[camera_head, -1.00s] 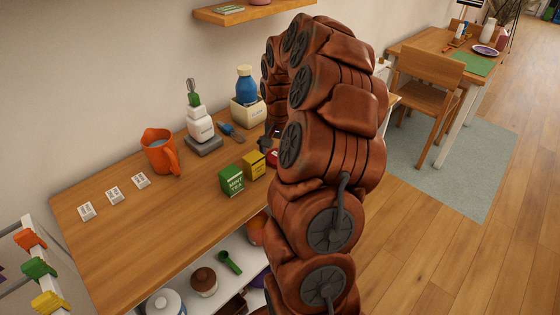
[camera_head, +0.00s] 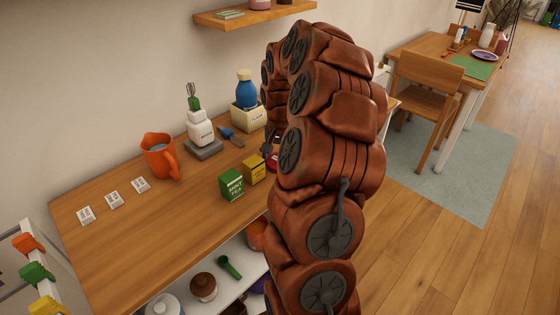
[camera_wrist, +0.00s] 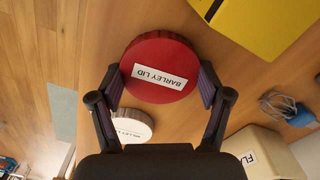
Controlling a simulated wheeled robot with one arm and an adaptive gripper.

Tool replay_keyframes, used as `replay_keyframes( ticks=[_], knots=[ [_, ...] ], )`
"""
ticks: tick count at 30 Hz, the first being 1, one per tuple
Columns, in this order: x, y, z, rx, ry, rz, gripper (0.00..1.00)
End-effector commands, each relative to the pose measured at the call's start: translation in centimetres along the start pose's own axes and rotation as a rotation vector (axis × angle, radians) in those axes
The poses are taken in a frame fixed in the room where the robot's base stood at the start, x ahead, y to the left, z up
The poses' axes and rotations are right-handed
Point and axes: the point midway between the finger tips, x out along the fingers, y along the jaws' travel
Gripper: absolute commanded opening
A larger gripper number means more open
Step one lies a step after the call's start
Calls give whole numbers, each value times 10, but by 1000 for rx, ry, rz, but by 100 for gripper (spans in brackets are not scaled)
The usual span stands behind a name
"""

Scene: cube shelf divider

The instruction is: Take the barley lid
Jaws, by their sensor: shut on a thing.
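The barley lid (camera_wrist: 160,66) is a round red lid with a white label reading "BARLEY LID". In the wrist view it sits between the two fingers of my gripper (camera_wrist: 160,88), which are shut on its sides. In the head view only a small red part of the lid (camera_head: 272,164) shows beside my gripper (camera_head: 266,149), at the right part of the wooden counter. My arm hides most of that spot. I cannot tell whether the lid is clear of the counter.
A white millet lid (camera_wrist: 133,128) lies close by, partly hidden by my gripper. A yellow box (camera_head: 254,168) and a green mint tea box (camera_head: 232,183) stand near. A flour box (camera_head: 248,117), blue scoop (camera_head: 237,139) and orange pitcher (camera_head: 159,160) are farther back.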

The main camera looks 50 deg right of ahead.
Motion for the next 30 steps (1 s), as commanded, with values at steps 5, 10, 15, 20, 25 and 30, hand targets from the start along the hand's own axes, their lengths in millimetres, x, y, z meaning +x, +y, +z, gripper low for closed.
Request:
replay_keyframes(
  ticks=[5, 10, 15, 20, 25, 30],
  knots=[
    [0, 0, 0, 0, -1, 0, 35],
    [-3, 0, 0, 0, 0, 0, 35],
    [-9, 0, 0, 0, 1, 1, 35],
    [-14, 0, 0, 0, 1, 0, 35],
    [-19, 0, 0, -1, 2, 0, 35],
    [-22, 0, 0, -1, 1, 0, 35]
  ],
)
